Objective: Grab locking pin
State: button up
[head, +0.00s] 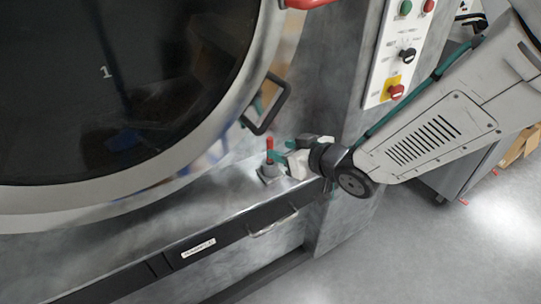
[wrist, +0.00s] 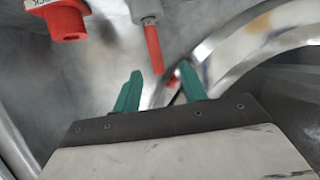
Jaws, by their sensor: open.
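The locking pin (head: 269,145) is a thin red rod standing on a small grey base on the metal ledge below the round door. In the wrist view the red rod (wrist: 153,48) sticks out of a grey holder, and its free end shows between my fingertips. My gripper (head: 281,150) has teal fingers and is close beside the pin on its right in the head view. In the wrist view my gripper (wrist: 160,70) is open, its fingers apart with nothing held. I cannot tell whether a finger touches the pin.
The large round door (head: 200,155) with dark glass fills the left. Its black handle (head: 268,108) is just above the pin. A control panel (head: 400,50) is near my arm. A red part with lettering (wrist: 62,20) shows in the wrist view. The floor at lower right is clear.

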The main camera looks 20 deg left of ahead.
aim_at(272, 147)
jog(key=x, duration=0.6)
jog(key=shift+w+a+f, duration=0.15)
jog(key=shift+w+f, duration=0.05)
jog(key=shift+w, duration=0.2)
grip_shut()
